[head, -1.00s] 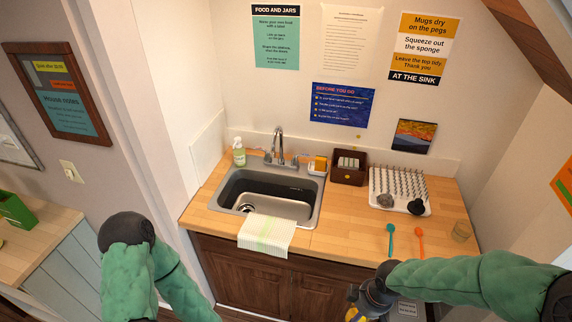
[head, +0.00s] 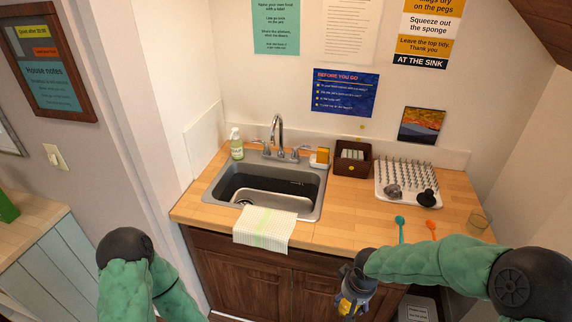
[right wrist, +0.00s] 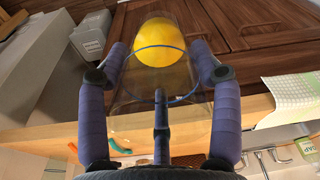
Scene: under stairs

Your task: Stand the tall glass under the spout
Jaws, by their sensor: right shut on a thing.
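A round yellow thing (right wrist: 160,45) shows within the glass's outline. In the head view my right gripper (head: 352,296) is low in front of the cabinet, below the counter edge; yellow shows at it and the glass itself is hard to make out. The curved metal spout (head: 278,128) rises behind the sink basin (head: 262,193). My left gripper is out of view.
A striped towel (head: 265,228) hangs over the sink's front edge. A soap bottle (head: 237,146), sponge (head: 322,156) and brown box (head: 352,160) stand behind.

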